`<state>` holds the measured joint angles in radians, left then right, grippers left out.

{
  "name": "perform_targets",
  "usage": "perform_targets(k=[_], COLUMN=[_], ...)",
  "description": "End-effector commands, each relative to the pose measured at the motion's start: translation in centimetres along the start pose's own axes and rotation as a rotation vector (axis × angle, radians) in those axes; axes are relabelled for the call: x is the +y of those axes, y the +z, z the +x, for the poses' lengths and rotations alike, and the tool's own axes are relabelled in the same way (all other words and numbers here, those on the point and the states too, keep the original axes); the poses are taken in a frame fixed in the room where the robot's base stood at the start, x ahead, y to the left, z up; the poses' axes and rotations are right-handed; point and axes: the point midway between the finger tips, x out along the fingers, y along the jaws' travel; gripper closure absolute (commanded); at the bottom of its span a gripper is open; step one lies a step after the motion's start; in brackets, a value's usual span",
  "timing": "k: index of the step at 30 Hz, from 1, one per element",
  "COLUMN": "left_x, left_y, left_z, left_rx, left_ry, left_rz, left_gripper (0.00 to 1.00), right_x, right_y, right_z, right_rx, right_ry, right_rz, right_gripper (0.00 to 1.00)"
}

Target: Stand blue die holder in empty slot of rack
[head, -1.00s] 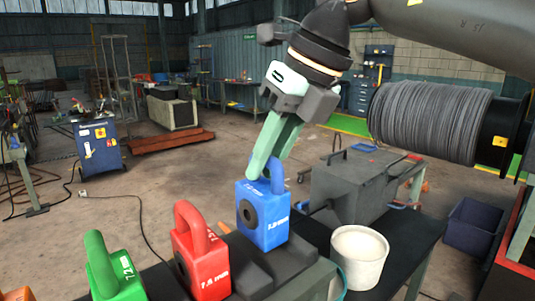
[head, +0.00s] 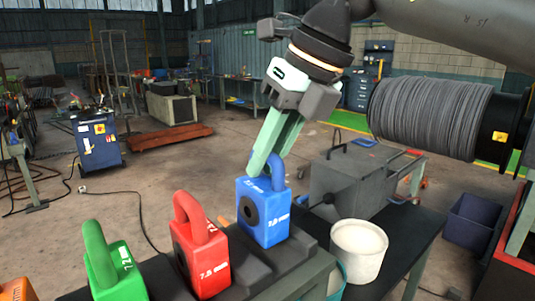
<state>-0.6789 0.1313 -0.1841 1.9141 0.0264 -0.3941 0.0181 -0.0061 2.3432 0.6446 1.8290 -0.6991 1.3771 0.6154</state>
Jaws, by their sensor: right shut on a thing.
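The blue die holder (head: 264,213) is a block with a loop handle and a dark round hole in its face. It is upright at the right end of the dark rack (head: 287,262), beside the red holder. My right gripper (head: 268,165) comes down from above and is shut on the blue holder's handle. I cannot tell whether the holder's base is fully seated, as the rack's slot is hidden beneath it. The red die holder (head: 202,259) and green die holder (head: 117,277) stand to its left. My left gripper is not in view.
An orange holder (head: 17,290) shows at the lower left edge. A white bucket (head: 357,253) stands close to the right of the rack. A grey box (head: 352,186) with a dark-knobbed lever is behind it. A large cable drum (head: 430,120) hangs at the right.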

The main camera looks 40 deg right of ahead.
Motion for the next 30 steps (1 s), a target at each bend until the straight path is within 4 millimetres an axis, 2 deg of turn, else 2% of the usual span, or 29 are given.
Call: perform_targets(k=[8, 30], left_x=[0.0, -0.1], left_y=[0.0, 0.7], left_z=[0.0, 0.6], left_rx=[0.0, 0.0], left_ry=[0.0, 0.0], left_rz=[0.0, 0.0], left_gripper=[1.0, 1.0], right_x=[0.1, -0.1], right_y=[0.1, -0.3], right_z=[-0.2, 0.9], right_rx=[-0.008, -0.008], right_ry=[0.003, 0.002], right_rz=[-0.001, -0.001], right_gripper=[1.0, 1.0])
